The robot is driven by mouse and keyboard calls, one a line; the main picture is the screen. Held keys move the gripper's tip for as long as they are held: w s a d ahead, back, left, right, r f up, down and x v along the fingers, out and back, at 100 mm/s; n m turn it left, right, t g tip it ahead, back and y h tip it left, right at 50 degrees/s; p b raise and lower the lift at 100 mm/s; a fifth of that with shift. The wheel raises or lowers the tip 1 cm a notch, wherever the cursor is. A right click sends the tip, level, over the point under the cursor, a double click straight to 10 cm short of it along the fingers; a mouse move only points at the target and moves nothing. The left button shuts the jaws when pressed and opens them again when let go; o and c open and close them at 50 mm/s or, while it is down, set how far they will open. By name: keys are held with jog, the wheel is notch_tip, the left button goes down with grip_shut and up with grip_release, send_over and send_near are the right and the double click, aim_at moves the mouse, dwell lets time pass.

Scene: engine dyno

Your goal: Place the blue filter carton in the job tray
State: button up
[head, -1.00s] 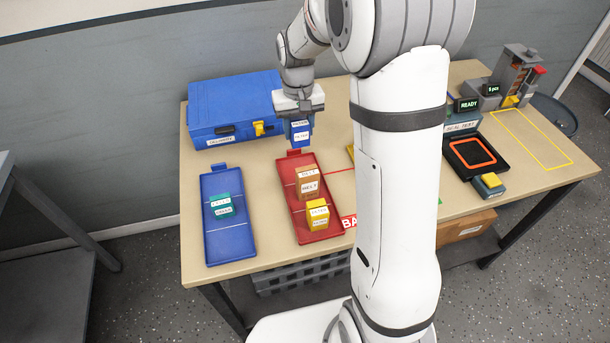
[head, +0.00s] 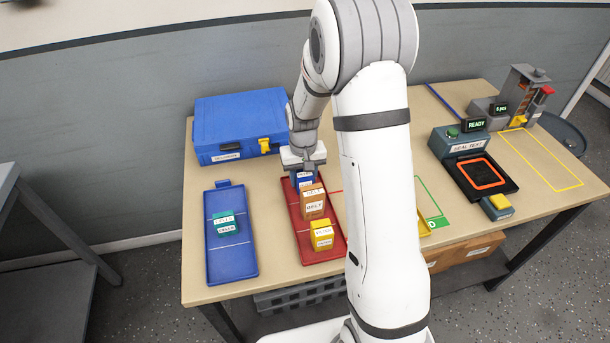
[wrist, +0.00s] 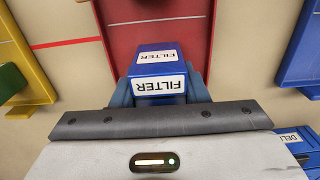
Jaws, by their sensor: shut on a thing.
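The blue filter carton (head: 305,179) is held in my gripper (head: 304,171) at the far end of the red tray (head: 301,238). In the wrist view the carton (wrist: 158,66), with white FILTER labels, sits between the two blue-grey fingers of my gripper (wrist: 160,92), over the red tray floor (wrist: 160,22). I cannot tell whether its underside touches the tray. A brown belt box (head: 313,202) stands in the red tray just nearer than the carton, and a yellow filter carton (head: 321,235) stands nearer still. No tray is legibly marked as the job tray.
A blue tray (head: 231,262) holding a teal carton (head: 225,223) lies left of the red tray. A blue case (head: 240,112) stands behind. The seal test station (head: 466,146) is at the right. My arm hides part of the table's middle.

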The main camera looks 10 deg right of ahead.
jog(key=o, duration=1)
notch_tip(320, 180, up, 11)
jog(key=shift+s+r, duration=0.15)
jog(key=shift+r, duration=0.55)
jog(key=s+r+t, duration=0.1)
jog(key=s+r, duration=0.1)
jog(key=s, duration=0.5)
jog(key=s+r, duration=0.2)
jog(key=s, duration=0.6)
jog(key=s+r+t, duration=0.1)
jog(key=s+r, duration=0.1)
jog(key=s, duration=0.6)
jog(key=shift+s+d+r+t, duration=0.25)
jog(key=shift+r+t, duration=0.05)
jog(key=shift+r, duration=0.1)
